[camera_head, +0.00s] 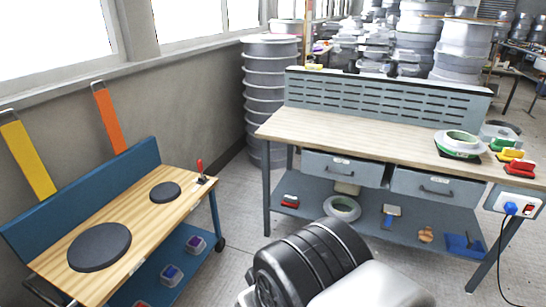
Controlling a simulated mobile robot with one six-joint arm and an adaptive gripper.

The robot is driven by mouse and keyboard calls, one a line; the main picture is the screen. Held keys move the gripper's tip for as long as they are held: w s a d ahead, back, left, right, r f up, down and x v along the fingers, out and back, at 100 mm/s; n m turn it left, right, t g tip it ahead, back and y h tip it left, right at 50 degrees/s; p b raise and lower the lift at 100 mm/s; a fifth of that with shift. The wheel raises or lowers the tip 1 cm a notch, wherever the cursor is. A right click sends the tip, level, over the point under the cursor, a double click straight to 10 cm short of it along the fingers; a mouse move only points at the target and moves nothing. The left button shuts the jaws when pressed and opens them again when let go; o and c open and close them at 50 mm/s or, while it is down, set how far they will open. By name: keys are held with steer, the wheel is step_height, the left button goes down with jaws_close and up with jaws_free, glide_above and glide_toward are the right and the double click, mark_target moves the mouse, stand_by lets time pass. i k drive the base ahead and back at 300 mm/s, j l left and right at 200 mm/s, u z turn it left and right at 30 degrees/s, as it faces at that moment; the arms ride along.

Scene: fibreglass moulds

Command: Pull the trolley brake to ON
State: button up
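The trolley (135,222) stands at the left, with a wooden top, a blue back panel and a lower blue shelf. A small lever with a red handle (200,166) stands nearly upright at the right end of its top; I take it to be the brake. Its base and any ON mark are too small to read. One dark caster (220,244) shows below the right corner. My gripper is not in view; a black and grey part of my own arm fills the bottom centre, apart from the trolley in the picture.
Two dark discs, one large (99,247) and one small (165,192), lie on the trolley top. A workbench (345,130) with drawers stands at the right. Ringed grey moulds (270,75) are stacked behind. Open floor lies between trolley and bench.

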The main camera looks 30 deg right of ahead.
mark_target(200, 166)
steer(key=l+z, duration=0.1)
steer(key=z, duration=0.2)
steer(key=i+l+u, duration=0.15)
steer(key=i, duration=0.45)
steer(key=i+l+u, duration=0.2)
steer(key=i, duration=0.45)
steer(key=i+l+u, duration=0.15)
steer(key=i, duration=0.45)
steer(key=i+l+u, duration=0.15)
steer(key=i+l, duration=0.35)
steer(key=i+l+u, duration=0.2)
steer(key=i+l, duration=0.2)
steer(key=i, duration=0.25)
